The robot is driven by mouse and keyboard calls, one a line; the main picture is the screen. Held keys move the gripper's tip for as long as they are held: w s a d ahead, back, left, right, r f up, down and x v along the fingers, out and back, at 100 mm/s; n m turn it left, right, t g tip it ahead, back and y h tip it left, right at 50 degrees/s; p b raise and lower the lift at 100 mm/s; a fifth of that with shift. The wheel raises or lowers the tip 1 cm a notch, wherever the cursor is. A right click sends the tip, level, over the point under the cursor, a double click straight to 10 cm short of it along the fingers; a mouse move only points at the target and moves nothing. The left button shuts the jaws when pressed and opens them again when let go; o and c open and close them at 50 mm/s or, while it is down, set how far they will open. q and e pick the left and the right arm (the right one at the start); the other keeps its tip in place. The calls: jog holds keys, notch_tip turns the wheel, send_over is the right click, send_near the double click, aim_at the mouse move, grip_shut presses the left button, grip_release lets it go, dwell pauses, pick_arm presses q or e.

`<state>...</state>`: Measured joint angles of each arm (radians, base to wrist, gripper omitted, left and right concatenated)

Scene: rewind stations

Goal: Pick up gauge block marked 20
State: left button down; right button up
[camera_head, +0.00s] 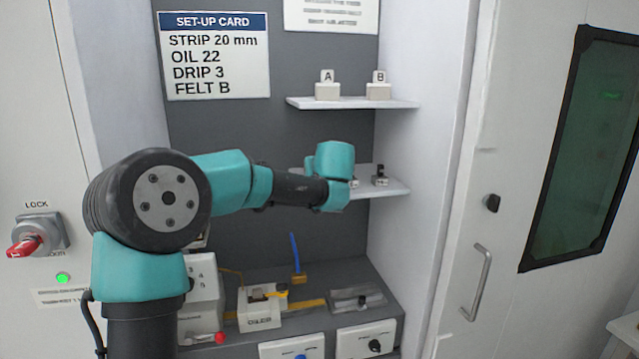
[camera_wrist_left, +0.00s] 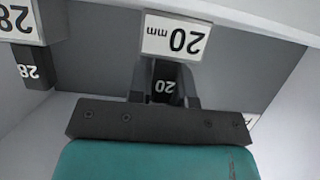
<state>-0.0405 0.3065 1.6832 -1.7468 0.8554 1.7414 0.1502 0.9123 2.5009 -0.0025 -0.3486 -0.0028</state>
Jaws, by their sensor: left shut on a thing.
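The gauge block marked 20 (camera_wrist_left: 163,87) is a small dark block with a white number, seen upside down in the left wrist view. It sits between the fingers of my left gripper (camera_wrist_left: 165,97), which is shut on it. A white plate reading 20 mm (camera_wrist_left: 175,38) is right beside the block; I cannot tell whether they touch. In the head view my left arm's teal wrist (camera_head: 331,170) is at the middle shelf (camera_head: 392,188) and hides the fingers and the held block. My right gripper is in neither view.
A dark block marked 28 (camera_wrist_left: 33,72) with its white plate (camera_wrist_left: 16,20) is on the left in the wrist view. Felts A (camera_head: 327,88) and B (camera_head: 379,88) stand on the upper shelf (camera_head: 350,104). The set-up card (camera_head: 214,55) reads strip 20 mm. A bench with fixtures lies below.

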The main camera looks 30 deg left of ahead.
pick_arm(q)
jog(key=shift+r, duration=1.4)
jog(key=s+d+r, duration=0.2)
jog(key=s+d, duration=0.6)
jog(key=s, duration=0.5)
jog(key=shift+s, duration=0.4)
jog(key=shift+d, duration=0.1)
